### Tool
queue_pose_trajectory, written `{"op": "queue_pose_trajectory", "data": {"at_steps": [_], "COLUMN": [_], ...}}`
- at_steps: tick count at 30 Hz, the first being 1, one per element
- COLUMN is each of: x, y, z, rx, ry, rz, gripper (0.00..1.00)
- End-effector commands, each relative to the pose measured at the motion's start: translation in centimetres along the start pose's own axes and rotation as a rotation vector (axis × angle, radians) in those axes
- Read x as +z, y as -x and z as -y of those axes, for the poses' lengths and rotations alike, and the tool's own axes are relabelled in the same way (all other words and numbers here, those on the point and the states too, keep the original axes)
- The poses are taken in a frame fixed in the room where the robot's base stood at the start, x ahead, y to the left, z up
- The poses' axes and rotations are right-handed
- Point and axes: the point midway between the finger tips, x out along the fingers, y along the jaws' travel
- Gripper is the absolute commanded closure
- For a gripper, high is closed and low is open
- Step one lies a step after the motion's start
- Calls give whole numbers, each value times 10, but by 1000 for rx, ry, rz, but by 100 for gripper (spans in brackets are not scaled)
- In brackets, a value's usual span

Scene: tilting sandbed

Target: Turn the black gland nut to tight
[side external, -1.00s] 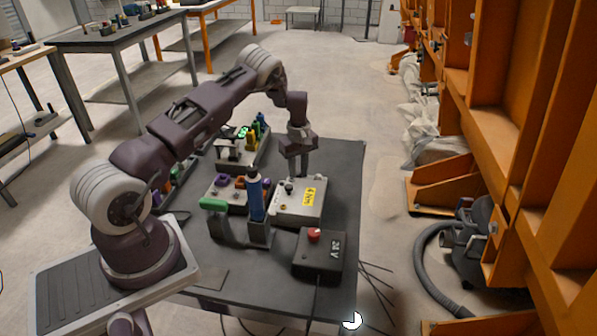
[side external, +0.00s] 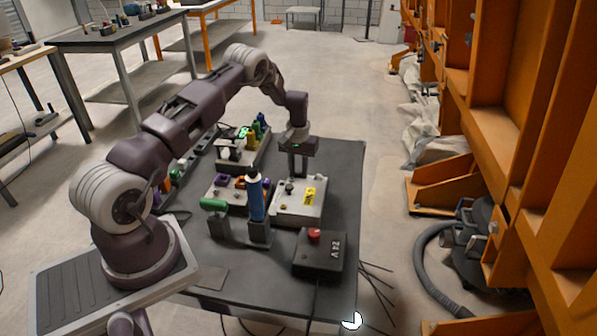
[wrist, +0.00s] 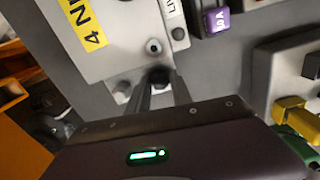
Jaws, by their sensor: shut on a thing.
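The black gland nut (wrist: 160,76) sits at the edge of the grey box (wrist: 110,58), between the tips of my gripper (wrist: 159,86) in the wrist view. My fingers are shut on it and hide part of it. In the side view my gripper (side external: 298,174) points down at the far edge of the grey box (side external: 292,212), and the nut itself is hidden there. The box carries a yellow "4 Nm" label (side external: 310,196).
A blue-handled tool (side external: 256,200) stands upright in a holder left of the box. A black box with a red knob (side external: 314,235) is in front. A green-handled tool (side external: 213,204) and coloured parts stand left. The table's right strip is clear.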

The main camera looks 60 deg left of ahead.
Motion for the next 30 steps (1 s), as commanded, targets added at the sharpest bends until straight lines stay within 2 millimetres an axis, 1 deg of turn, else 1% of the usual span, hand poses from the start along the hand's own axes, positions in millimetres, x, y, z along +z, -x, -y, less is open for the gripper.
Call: {"op": "queue_pose_trajectory", "data": {"at_steps": [6, 15, 24, 30], "x": [2, 2, 2, 2], "y": [0, 0, 0, -1], "z": [0, 1, 1, 1], "rx": [2, 2, 2, 2], "ry": [-203, -452, -616, -668], "rz": [6, 6, 7, 7], "gripper": [100, 100, 100, 100]}}
